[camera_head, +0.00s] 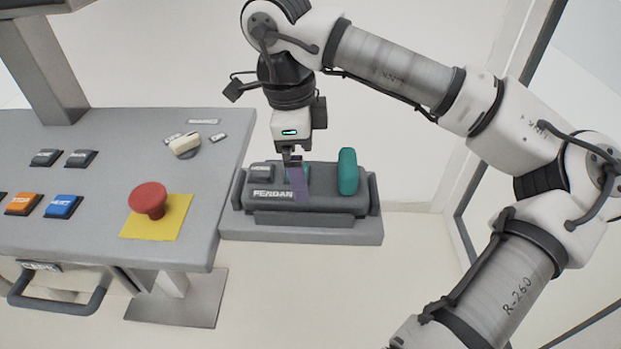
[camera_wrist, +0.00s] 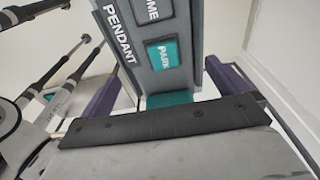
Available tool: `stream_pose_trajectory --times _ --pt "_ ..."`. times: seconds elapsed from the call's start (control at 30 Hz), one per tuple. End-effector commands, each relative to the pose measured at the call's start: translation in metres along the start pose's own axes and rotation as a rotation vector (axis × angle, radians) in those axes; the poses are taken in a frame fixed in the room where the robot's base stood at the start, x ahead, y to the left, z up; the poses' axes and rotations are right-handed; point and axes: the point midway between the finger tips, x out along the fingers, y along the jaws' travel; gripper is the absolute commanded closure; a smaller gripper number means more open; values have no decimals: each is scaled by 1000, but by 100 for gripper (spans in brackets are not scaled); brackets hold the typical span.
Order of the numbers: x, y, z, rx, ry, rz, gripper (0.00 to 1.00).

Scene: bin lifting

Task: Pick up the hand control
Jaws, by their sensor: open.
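The hand control is a dark grey pendant (camera_head: 325,201) marked "PENDANT", lying in a grey holder (camera_head: 370,232) at the right end of the console. A green upright part (camera_head: 348,172) stands at its right end. My gripper (camera_head: 297,182) points down over the middle of the pendant, and one purple finger hangs in front of its near face. In the wrist view the pendant (camera_wrist: 180,25) and its teal button lie between the two purple fingers of my gripper (camera_wrist: 168,90). The jaws are open, and I cannot tell whether either finger touches the pendant.
The grey console (camera_head: 100,225) is on the left, with a red mushroom button (camera_head: 148,200) on a yellow plate, several push buttons and a pale switch (camera_head: 184,145). A handle (camera_head: 65,300) sits below its front edge. Floor is clear in front of the holder.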

Motion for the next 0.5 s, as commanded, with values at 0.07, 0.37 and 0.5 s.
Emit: stream_pose_trajectory --times 0.07,0.37,0.5 --pt "9 0 -1 0 0 3 0" --pt "22 0 0 0 0 -1 0" --pt "21 0 0 0 0 -1 10"
